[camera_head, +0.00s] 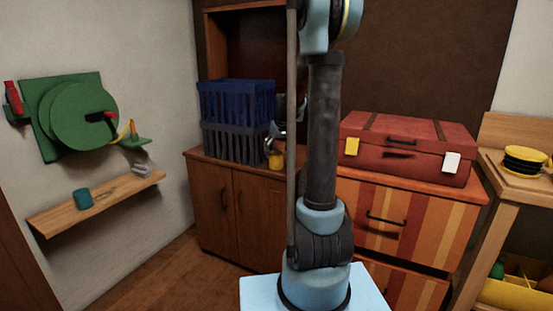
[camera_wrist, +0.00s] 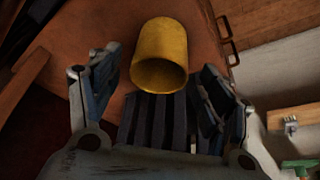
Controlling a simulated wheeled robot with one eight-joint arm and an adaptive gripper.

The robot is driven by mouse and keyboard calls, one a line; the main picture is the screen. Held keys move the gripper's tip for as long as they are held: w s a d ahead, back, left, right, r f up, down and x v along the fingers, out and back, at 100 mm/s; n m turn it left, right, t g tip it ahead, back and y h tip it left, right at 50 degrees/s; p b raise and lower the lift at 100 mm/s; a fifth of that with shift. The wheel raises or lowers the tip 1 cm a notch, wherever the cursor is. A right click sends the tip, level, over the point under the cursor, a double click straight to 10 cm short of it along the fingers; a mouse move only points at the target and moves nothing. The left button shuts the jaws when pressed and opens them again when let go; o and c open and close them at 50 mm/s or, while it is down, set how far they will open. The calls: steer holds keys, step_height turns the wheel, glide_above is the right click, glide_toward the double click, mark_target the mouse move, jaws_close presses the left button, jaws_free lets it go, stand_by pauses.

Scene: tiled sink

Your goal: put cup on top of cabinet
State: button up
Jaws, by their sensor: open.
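A yellow cup (camera_head: 275,160) is at the front edge of the top of the wooden cabinet (camera_head: 235,205), right of the crates. In the wrist view the yellow cup (camera_wrist: 160,52) shows its open mouth towards me, just beyond and between my fingertips. My gripper (camera_wrist: 155,75) is open, with a finger on each side and nothing clasped. In the head view my gripper (camera_head: 280,130) is above and behind the cup, partly hidden by my arm. Whether the cup rests fully on the cabinet top is hard to tell. A teal cup (camera_head: 82,198) stands on the wall shelf.
A blue crate (camera_head: 236,100) is stacked on a grey crate (camera_head: 233,143) beside the cup; dark slats (camera_wrist: 160,122) show below the cup in the wrist view. A red suitcase (camera_head: 407,148) lies on the striped drawers (camera_head: 410,222). The wall shelf (camera_head: 115,200) is at left.

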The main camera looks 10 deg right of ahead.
steer(key=v, duration=0.6)
steer(key=s+f+g, duration=0.1)
steer(key=s, duration=1.9)
steer(key=s+f, duration=0.5)
steer(key=s, duration=0.4)
steer(key=s+f+m+g, duration=0.1)
steer(key=s+f, duration=0.4)
steer(key=s, duration=0.5)
steer(key=shift+s+f+m+h, duration=0.25)
steer(key=shift+m+h, duration=0.05)
